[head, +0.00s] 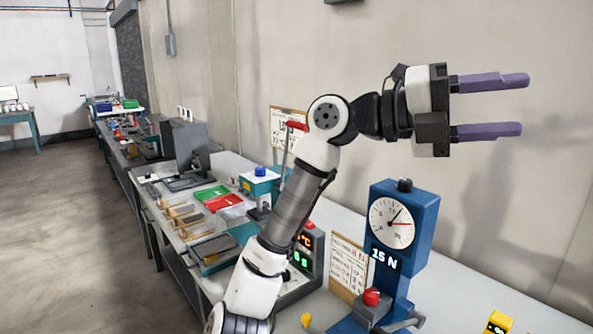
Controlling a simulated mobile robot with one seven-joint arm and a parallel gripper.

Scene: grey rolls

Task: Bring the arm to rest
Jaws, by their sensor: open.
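My gripper (522,106) is at the upper right of the head view, at the end of my white and grey arm. Its two purple fingers point right, are spread apart and hold nothing. The arm rises from the bottom of the view, bends at a joint near the middle, and holds the gripper up in front of the beige wall. The gripper appears higher in the picture than the blue gauge stand (408,215), which has a round dial and a "15 N" label. I cannot tell the distance between them.
A long workbench (343,222) runs along the wall. It bears a wooden-framed chart (348,264), a yellow device (497,325), a red tray (223,202), a green tray (211,192) and a dark monitor (189,145). Open grey floor (70,230) lies at the left.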

